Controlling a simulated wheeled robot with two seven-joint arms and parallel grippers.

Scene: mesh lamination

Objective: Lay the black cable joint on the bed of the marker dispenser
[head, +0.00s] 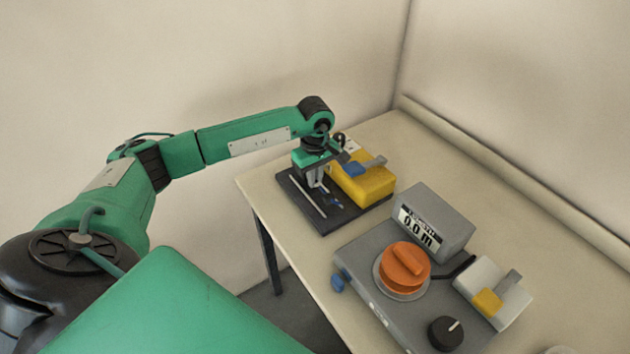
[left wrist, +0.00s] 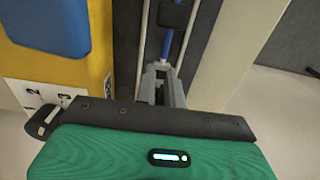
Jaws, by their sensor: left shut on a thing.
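The marker dispenser is a yellow block (head: 366,186) on a dark base with light rails at the table's far left. Its dark bed (head: 325,222) also shows in the left wrist view (left wrist: 200,45). My left gripper (head: 318,184) points down low over this bed, beside the yellow block. Beyond the fingertips a blue rod (left wrist: 167,45) and a small black block (left wrist: 173,14) lie between the rails. Contact with the bed cannot be told.
A grey meter (head: 434,222) reading 0.0 m stands right of the dispenser, with an orange knob (head: 404,265) and a black dial (head: 446,333) on its base. A white box (head: 494,290) with a yellow part is beside it.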

